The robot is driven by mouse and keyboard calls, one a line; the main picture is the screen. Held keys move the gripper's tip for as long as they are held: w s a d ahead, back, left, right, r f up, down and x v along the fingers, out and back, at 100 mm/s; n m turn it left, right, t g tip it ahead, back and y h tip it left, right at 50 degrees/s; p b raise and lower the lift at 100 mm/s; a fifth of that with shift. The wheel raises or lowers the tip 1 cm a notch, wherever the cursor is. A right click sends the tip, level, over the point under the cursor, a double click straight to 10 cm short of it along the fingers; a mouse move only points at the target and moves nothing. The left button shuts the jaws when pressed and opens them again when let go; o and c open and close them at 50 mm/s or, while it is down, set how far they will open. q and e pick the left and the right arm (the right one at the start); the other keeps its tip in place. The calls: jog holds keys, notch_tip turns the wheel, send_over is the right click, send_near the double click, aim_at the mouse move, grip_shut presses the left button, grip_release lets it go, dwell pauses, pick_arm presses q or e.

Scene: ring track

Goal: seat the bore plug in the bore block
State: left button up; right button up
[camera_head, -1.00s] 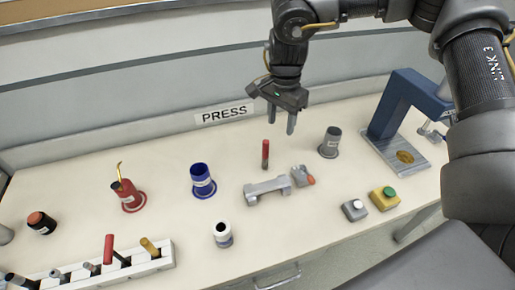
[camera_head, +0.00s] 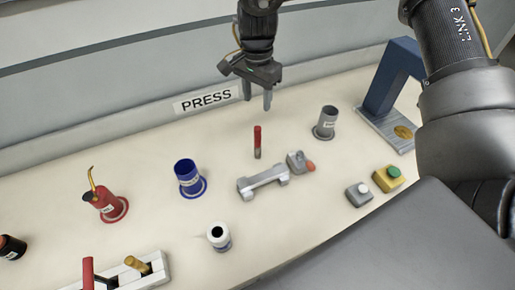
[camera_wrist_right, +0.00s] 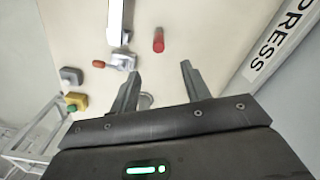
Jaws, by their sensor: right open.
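A slim upright pin with a red upper part and grey lower part (camera_head: 257,141) stands on the bench; I take it for the bore plug, but its label cannot be read. It also shows in the wrist view (camera_wrist_right: 158,42), ahead of the fingertips. Close in front of it lies a grey block with raised ends (camera_head: 263,182), possibly the bore block; no bore shows clearly. My right gripper (camera_head: 257,97) is open and empty, pointing down above and behind the red pin. Its two fingers show apart in the wrist view (camera_wrist_right: 160,72). My left gripper is out of view.
A grey cup (camera_head: 326,122), blue cup (camera_head: 187,176), red cup (camera_head: 106,204) and white cylinder (camera_head: 219,237) stand around. A blue press (camera_head: 390,82) and a green-button box (camera_head: 388,178) are at right. A white rack (camera_head: 153,272) is at lower left.

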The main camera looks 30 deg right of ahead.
jog(key=b, duration=0.5)
send_over(257, 127)
notch_tip(257, 127, down, 6)
jog(key=shift+w+r, duration=0.1)
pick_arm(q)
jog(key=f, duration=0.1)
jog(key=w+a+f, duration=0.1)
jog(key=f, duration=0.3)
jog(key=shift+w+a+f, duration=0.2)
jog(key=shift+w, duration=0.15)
